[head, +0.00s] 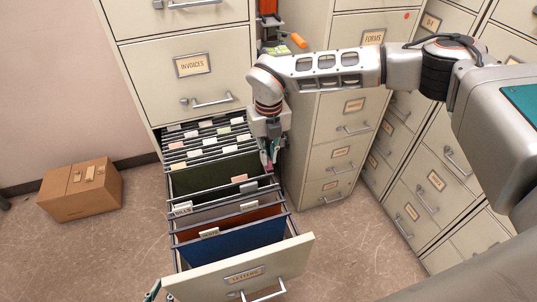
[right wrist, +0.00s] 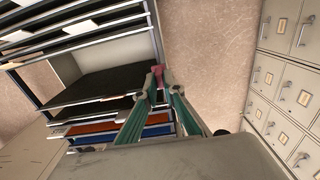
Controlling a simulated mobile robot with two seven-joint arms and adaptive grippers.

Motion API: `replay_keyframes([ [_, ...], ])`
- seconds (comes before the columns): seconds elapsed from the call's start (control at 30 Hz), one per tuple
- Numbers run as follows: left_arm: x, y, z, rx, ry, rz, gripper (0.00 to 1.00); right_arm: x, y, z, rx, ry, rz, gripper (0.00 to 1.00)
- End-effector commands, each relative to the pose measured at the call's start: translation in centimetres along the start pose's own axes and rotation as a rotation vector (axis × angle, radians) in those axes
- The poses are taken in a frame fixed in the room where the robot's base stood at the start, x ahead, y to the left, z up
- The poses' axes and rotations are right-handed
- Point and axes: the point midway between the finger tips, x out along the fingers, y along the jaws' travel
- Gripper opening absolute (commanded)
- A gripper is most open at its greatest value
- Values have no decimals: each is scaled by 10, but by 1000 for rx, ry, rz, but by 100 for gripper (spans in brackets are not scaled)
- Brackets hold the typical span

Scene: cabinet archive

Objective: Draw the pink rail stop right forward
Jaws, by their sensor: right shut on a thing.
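The pink rail stop (right wrist: 158,70) is at the right side rail of the open drawer, seen in the right wrist view between my fingertips. My right gripper (right wrist: 157,76) is shut on it, with its green-and-grey fingers reaching to the rail. In the head view my right gripper (head: 268,164) points down at the drawer's right edge, about midway along, and mostly hides the stop. The drawer (head: 219,279) is pulled well out and holds hanging folders. A small green-and-grey piece that looks like my left gripper (head: 152,291) shows at the drawer's front left corner; its jaws are not clear.
Pale files hang at the back of the drawer, with green, red and blue folders (head: 240,241) nearer the front. A cardboard box (head: 82,189) stands on the floor at left. Cabinets (head: 333,150) stand close at right, with a narrow strip of floor between.

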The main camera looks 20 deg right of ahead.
Motion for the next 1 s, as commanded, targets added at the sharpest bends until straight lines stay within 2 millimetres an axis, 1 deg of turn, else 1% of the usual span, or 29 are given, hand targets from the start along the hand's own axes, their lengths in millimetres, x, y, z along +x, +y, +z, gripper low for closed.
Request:
replay_keyframes([
  [0.27,0,0,-1,0,1,0,21,-1,0,-1,2,5,1,0],
  [0.3,1,-1,-2,1,4,-1,21,-1,0,-1,2,5,1,11],
  [0.37,2,-2,-4,1,7,-2,21,-1,0,-1,2,5,1,26],
  [0.6,2,-2,-7,2,11,-3,21,-1,0,-1,2,4,1,26],
  [0.77,1,-2,-3,3,5,-2,21,-4,0,-1,1,3,1,26],
  [0.87,1,-2,-3,3,5,-2,21,-14,0,0,1,1,2,26],
  [1.0,1,-2,-3,2,5,-2,21,-40,0,1,0,-2,1,26],
])
